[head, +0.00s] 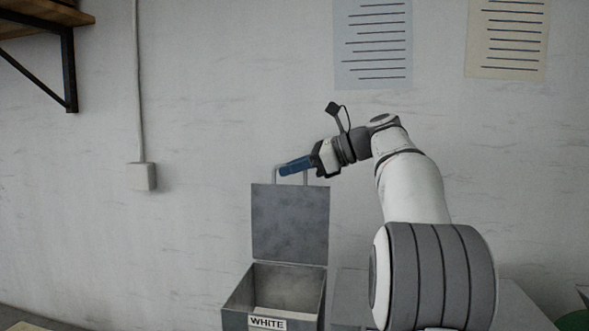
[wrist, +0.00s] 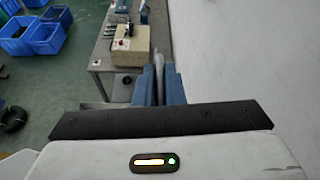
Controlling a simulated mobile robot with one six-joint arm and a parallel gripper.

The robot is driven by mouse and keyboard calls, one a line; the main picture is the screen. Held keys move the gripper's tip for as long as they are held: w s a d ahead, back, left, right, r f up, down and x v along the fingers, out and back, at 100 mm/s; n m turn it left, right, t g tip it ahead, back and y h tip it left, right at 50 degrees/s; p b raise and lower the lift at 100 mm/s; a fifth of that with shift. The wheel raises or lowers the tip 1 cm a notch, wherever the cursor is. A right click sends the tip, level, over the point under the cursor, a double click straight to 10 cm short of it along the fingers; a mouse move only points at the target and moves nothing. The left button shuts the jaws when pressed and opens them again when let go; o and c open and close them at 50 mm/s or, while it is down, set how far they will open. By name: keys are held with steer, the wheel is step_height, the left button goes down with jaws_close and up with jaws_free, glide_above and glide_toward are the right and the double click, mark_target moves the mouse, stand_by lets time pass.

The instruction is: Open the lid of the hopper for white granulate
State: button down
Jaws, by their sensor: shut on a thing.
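The hopper (head: 233,306) with the label WHITE stands at the bottom middle of the head view. Its grey lid (head: 290,223) stands upright at the back, and the box is open, with pale content low inside. A bar handle (head: 305,176) is on the lid's upper edge. My gripper (head: 284,170) is shut on the handle, its blue fingers across the bar. In the wrist view my gripper (wrist: 158,86) shows its two blue fingers with the light grey handle bar (wrist: 158,68) between them.
A grey surface (head: 517,305) lies right of the hopper, partly behind my arm. The wall is close behind, with a socket box (head: 142,176) and a shelf (head: 40,15) at left. The wrist view shows a table (wrist: 105,55) with a beige device (wrist: 128,45) and blue crates (wrist: 45,37) on the floor.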

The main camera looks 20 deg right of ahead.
steer(key=shift+f, duration=0.15)
steer(key=c, duration=1.5)
jaws_free()
steer(key=shift+s, duration=0.1)
steer(key=v, duration=0.7)
steer(key=shift+s+d+r+b, duration=0.2)
steer(key=shift+d+r+b, duration=0.05)
steer(key=shift+r+b, duration=0.05)
